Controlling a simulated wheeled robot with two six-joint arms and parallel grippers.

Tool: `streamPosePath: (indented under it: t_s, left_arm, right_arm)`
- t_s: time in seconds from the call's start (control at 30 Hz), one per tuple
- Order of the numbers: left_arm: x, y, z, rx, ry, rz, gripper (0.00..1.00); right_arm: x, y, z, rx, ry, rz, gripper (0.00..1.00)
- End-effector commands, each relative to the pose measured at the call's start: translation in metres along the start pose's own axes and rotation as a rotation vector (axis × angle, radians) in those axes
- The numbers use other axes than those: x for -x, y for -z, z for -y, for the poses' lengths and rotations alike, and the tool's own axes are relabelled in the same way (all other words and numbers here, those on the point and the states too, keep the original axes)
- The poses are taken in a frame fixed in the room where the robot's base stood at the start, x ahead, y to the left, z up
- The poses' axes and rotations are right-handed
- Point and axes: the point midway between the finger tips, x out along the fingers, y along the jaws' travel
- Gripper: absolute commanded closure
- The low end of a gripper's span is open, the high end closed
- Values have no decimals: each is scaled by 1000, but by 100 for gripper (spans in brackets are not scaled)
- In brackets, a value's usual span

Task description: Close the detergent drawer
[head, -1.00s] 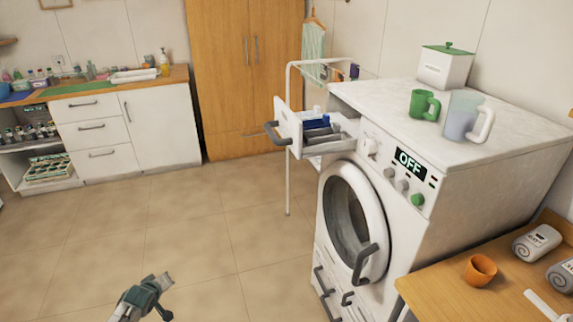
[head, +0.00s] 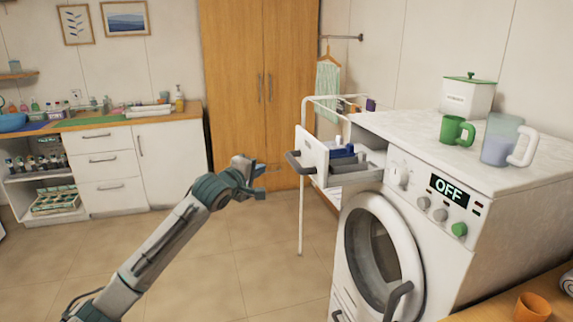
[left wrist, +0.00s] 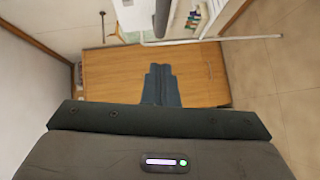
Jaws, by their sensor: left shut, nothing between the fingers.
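The detergent drawer (head: 314,158) is pulled out of the upper left of the white washing machine (head: 395,215). Its dark handle (head: 301,166) faces left, and blue and grey inserts show inside. My left gripper (head: 258,190) is to the left of the handle, slightly lower in the picture, apart from it and empty. Its blue fingers are shut together in the left wrist view (left wrist: 161,85). A white panel with a dark bar (left wrist: 161,18) at the top there looks like the drawer front and handle. My right gripper is not in view.
A green mug (head: 455,130), a clear pitcher (head: 500,140) and a lidded white box (head: 467,97) stand on the machine. A white rack (head: 302,225) stands behind the drawer. An orange cup (head: 531,307) sits on the wooden table at lower right. Floor left of the machine is clear.

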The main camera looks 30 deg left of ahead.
Motion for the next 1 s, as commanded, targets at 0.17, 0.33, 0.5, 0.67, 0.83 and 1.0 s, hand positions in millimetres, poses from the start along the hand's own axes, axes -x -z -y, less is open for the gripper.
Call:
streamPosePath:
  t_s: [0.17,0.33,0.5,0.67,0.83,1.0]
  left_arm:
    - [-33,0,-4,8,0,0,100]
    - [-66,0,-4,6,1,1,100]
    - [-85,-15,-2,3,0,3,100]
    - [-95,-24,-2,1,-1,1,100]
    - [-99,-28,0,-2,0,0,100]
    - [-99,-28,1,-2,0,0,100]
  right_arm:
    - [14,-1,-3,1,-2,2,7]
    - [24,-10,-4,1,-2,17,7]
    - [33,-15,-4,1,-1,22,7]
    - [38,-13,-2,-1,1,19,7]
    - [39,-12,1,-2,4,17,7]
    - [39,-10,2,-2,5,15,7]
